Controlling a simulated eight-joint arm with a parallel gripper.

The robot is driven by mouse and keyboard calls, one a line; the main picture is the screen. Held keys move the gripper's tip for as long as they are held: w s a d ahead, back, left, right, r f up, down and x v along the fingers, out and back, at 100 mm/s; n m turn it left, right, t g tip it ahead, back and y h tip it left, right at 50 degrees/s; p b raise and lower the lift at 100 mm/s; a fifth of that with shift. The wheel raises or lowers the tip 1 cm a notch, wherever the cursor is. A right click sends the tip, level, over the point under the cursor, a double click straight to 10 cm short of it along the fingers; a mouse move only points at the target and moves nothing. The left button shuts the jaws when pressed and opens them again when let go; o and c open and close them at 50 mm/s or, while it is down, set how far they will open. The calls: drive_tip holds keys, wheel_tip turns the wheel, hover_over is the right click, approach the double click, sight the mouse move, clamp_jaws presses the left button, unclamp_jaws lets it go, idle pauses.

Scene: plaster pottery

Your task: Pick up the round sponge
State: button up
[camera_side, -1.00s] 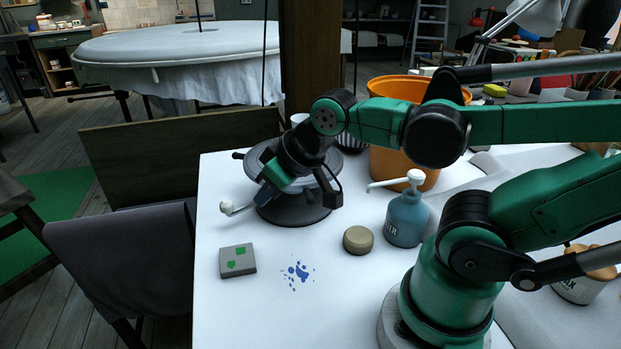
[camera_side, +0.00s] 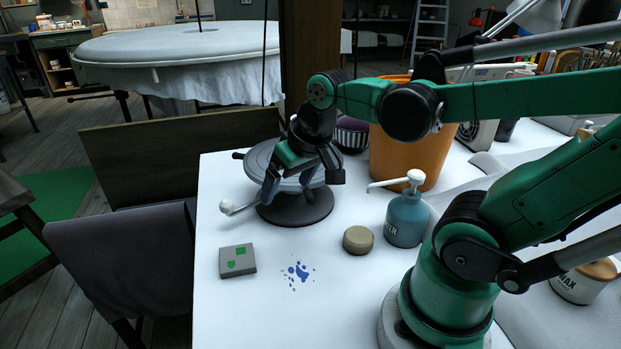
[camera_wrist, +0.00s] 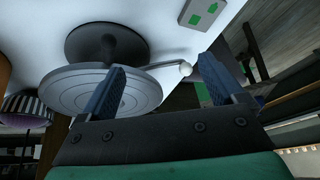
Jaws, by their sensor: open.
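The round sponge (camera_side: 358,240) is a small beige disc lying flat on the white table, just left of the blue pump bottle (camera_side: 404,218). My gripper (camera_side: 290,196) is open and empty, in front of the grey turntable wheel (camera_side: 250,170), up and to the left of the sponge in the side view. In the wrist view my gripper (camera_wrist: 160,85) shows two blue fingers spread apart with nothing between them. I cannot make out the sponge in the wrist view.
A grey block with green marks (camera_side: 238,261) and blue paint spots (camera_side: 298,272) lie on the table front left. A rod with a white ball (camera_side: 226,207) juts from the turntable. An orange bucket (camera_side: 420,160) stands behind the bottle. The table around the sponge's front is clear.

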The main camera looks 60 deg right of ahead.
drive_tip(key=s+d+m+g+y, duration=0.1)
drive_tip(key=s+d+m+g, duration=0.3)
drive_tip(key=d, duration=0.3)
drive_tip(key=m+g+y, duration=0.2)
drive_tip(key=m+y, duration=0.2)
drive_tip(key=m, duration=0.3)
approach(360, 233)
drive_tip(key=shift+x, duration=4.8)
drive_tip(key=shift+w+d, duration=0.1)
drive_tip(key=c, duration=1.1)
drive_tip(key=shift+c, duration=0.2)
drive_tip(key=shift+r, duration=0.15)
